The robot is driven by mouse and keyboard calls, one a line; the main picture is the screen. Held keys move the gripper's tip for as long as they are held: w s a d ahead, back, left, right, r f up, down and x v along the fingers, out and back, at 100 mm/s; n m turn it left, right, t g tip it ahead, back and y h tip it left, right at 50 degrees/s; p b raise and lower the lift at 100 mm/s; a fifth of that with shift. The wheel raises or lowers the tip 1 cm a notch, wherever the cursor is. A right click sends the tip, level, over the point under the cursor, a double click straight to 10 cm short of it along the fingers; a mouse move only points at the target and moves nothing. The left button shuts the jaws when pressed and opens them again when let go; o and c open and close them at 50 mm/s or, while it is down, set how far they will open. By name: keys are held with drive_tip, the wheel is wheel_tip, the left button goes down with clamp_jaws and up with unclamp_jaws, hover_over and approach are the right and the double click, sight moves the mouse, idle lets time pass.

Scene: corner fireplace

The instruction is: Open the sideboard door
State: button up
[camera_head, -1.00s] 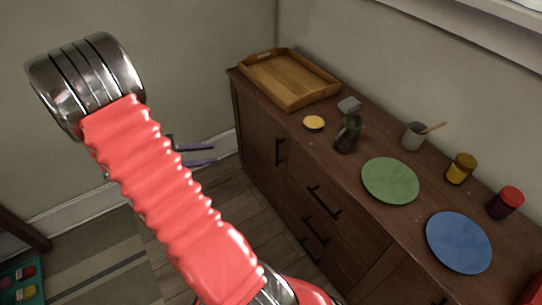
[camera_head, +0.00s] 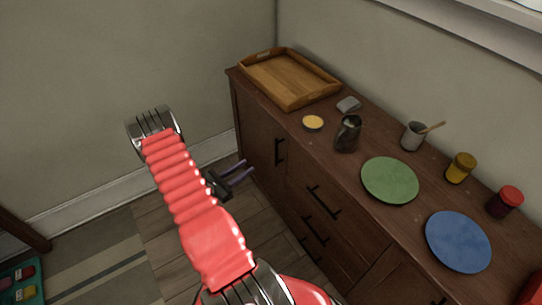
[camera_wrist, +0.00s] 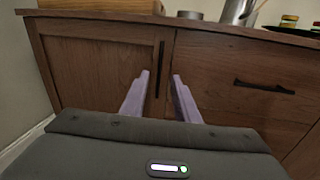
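The sideboard (camera_head: 310,205) is dark brown wood and stands against the wall. Its left door (camera_head: 257,137) is closed and has a black vertical bar handle (camera_head: 280,151) near its right edge. In the wrist view the door (camera_wrist: 95,70) fills the left half, and its handle (camera_wrist: 160,68) stands upright between my fingers as seen there. My gripper (camera_head: 246,171) has two purple fingers pointing at the sideboard front. In the wrist view my gripper (camera_wrist: 162,88) is open, with a gap between the fingers. Whether the handle is actually between the fingertips in depth I cannot tell.
Right of the door is a drawer with a horizontal handle (camera_wrist: 264,87). On top stand a wooden tray (camera_head: 290,80), a dark pitcher (camera_head: 348,134), a green plate (camera_head: 390,180), a blue plate (camera_head: 458,242) and jars.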

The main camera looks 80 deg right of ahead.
drive_tip(key=f, duration=0.1)
drive_tip(key=s+f+n, duration=0.1)
drive_tip(key=shift+d+f+h, duration=0.2)
drive_tip(key=shift+f+h, duration=0.1)
drive_tip(key=shift+f, duration=0.05)
drive_tip(key=shift+s+d, duration=0.1)
drive_tip(key=shift+d, duration=0.05)
drive_tip(key=x, duration=1.3)
drive_tip(key=shift+d, duration=0.3)
drive_tip(key=shift+c, duration=0.5)
clamp_jaws()
